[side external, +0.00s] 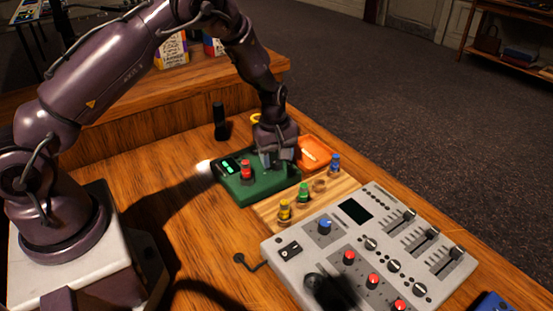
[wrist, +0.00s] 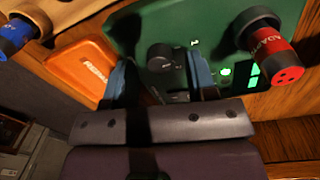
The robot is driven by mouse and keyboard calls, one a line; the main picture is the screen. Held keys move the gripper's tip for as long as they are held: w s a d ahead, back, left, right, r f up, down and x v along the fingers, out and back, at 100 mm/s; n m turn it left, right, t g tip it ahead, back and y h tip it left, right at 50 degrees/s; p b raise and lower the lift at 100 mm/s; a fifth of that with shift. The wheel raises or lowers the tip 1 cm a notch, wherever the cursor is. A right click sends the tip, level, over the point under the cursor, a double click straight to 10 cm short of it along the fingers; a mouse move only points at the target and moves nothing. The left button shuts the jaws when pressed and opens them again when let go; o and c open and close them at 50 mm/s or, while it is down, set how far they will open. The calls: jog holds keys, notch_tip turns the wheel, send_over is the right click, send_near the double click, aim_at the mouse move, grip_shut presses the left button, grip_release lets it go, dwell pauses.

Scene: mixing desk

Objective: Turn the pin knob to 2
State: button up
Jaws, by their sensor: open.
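The black round knob (wrist: 161,57) sits on the green box (wrist: 130,30) in the wrist view. Its pointer setting is too dark to read. My gripper (wrist: 160,72) is open, with one blue-grey finger on each side of the knob; I cannot tell whether either touches it. In the side external view my gripper (side external: 277,160) is down over the right part of the green box (side external: 262,190) and hides the knob. A red connector (side external: 246,170) stands upright on the box, beside a lit green display (side external: 228,166); in the wrist view the red connector (wrist: 268,48) is right of the fingers.
An orange tray (side external: 324,147) lies close right of the box. A wooden rack (side external: 268,209) holds yellow (side external: 284,208), green (side external: 303,192) and blue (side external: 335,163) connectors. The grey mixer (side external: 285,262) is in front. A black cylinder (side external: 219,120) stands behind the box.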

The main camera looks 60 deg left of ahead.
jog(key=shift+f, duration=0.65)
jog(key=c, duration=0.9)
jog(key=shift+m, duration=0.5)
jog(key=m, duration=0.4)
jog(key=shift+r+m, duration=0.1)
jog(key=shift+m, duration=0.3)
jog(key=m, duration=0.6)
